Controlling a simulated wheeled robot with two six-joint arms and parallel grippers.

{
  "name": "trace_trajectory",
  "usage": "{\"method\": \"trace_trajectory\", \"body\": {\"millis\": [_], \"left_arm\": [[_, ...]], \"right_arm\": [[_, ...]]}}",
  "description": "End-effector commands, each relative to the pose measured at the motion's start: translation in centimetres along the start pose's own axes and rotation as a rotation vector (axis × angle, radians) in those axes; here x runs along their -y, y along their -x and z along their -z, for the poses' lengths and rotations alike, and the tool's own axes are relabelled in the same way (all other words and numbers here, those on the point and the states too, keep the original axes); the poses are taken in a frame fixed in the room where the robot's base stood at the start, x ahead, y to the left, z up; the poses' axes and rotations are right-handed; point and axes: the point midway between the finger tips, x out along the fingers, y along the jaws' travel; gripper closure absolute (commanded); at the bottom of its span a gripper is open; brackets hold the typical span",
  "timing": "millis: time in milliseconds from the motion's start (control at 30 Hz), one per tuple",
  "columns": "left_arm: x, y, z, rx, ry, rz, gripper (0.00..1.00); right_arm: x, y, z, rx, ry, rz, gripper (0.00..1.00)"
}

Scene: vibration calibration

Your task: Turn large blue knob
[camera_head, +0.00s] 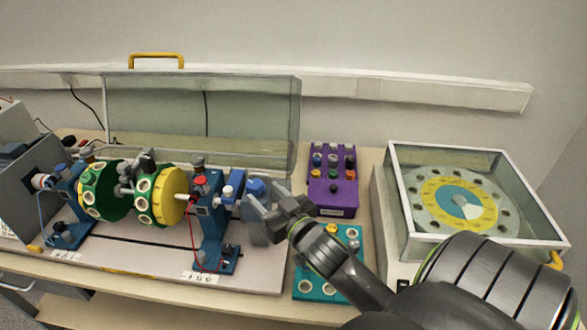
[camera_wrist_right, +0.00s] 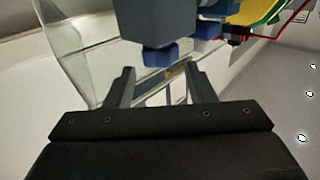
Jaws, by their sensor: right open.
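Nothing shows between the fingers; contact cannot be told. My left gripper is out of view.
The machine has green and yellow discs (camera_head: 172,196) on blue stands (camera_head: 214,235). A clear cover (camera_head: 200,115) stands open behind. A purple control box (camera_head: 333,201), a teal plate (camera_head: 308,287) and a glass-walled case (camera_head: 402,232) with a round dial stand right.

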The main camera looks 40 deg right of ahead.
Motion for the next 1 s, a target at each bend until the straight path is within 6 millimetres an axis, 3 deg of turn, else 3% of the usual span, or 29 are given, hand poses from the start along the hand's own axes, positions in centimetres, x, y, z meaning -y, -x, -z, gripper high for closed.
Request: {"method": "trace_trajectory", "body": {"millis": [200, 500, 1000], "left_arm": [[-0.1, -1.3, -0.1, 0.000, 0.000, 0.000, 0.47], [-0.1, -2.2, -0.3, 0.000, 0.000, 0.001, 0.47], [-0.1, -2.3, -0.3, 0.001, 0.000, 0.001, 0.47]], "right_arm": [[0.0, 4.7, -0.3, 0.003, 0.000, 0.000, 0.50], [0.0, 9.0, -0.2, 0.002, 0.001, 0.000, 0.50], [0.0, 10.1, 0.0, 0.001, 0.001, 0.001, 0.50]]}}
